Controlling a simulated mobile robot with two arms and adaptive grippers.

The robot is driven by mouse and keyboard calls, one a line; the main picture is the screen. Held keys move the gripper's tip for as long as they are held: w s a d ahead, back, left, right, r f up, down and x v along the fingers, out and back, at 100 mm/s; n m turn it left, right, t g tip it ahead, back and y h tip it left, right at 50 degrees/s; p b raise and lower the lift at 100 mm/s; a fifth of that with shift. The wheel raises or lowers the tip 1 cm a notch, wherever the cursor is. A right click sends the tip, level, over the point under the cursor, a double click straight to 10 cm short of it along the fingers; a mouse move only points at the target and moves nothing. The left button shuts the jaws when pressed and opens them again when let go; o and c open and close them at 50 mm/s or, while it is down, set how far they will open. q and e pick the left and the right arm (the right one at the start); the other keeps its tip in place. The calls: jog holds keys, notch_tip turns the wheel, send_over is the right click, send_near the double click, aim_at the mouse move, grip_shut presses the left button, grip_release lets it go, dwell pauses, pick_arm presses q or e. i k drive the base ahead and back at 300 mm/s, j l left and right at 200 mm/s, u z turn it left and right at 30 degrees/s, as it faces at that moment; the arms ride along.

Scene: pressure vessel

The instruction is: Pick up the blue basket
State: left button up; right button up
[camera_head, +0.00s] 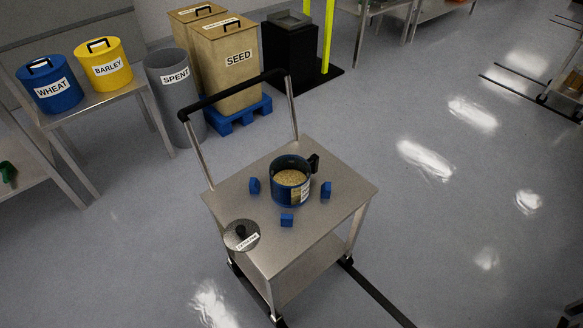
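Two blue containers show, and I cannot tell which is the blue basket. One is a round blue bin (53,90) labelled WHEAT, with a lid and black handle. It stands upright on a metal table at the left. The other is an open blue pot (291,182) holding pale grain, with a dark handle on its right side. It stands on a metal cart (330,222) in the middle, between several small blue blocks (287,219). Neither of my grippers is in view.
A yellow BARLEY bin (104,65) stands right beside the WHEAT bin. A grey SPENT bin (173,90) and tan SEED box (230,65) stand behind the cart. A round labelled lid (241,236) lies on the cart. The cart has a raised black handlebar (231,94). Floor is open to the right.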

aim_at(290, 176)
jog(key=i+l+u, duration=0.25)
jog(key=l, duration=0.2)
jog(key=i+l+u, duration=0.25)
jog(key=l, duration=0.2)
jog(key=l+u, duration=0.25)
jog(key=l, duration=0.2)
jog(key=i+l+u, duration=0.1)
jog(key=l+u, duration=0.15)
jog(key=l, duration=0.3)
jog(key=l+u, duration=0.25)
jog(key=l, duration=0.3)
